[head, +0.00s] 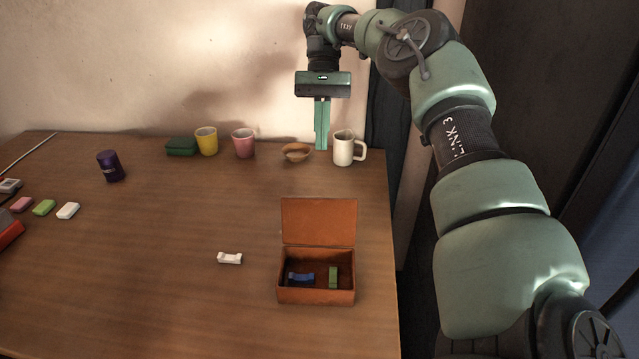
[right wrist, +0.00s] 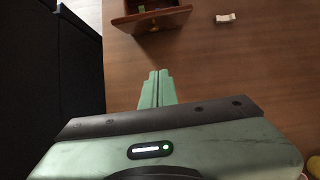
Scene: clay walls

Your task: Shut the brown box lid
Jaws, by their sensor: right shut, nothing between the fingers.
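The brown box (head: 316,296) stands near the right edge of the table in the head view. Its lid (head: 319,221) is open and stands up at the back. A blue piece (head: 301,277) and a green piece (head: 333,277) lie inside. My right gripper (head: 322,146) is shut and empty, pointing down above the back of the table, behind the lid and apart from it. In the right wrist view its fingers (right wrist: 157,76) are together, and the box's lid (right wrist: 150,18) shows at the top edge, partly cut off. My left gripper is not in view.
A white mug (head: 343,149), a small bowl (head: 296,152), a pink cup (head: 243,143), a yellow cup (head: 206,141) and a green case (head: 181,147) line the back. A white piece (head: 230,258) lies left of the box. The table's middle (head: 170,220) is clear.

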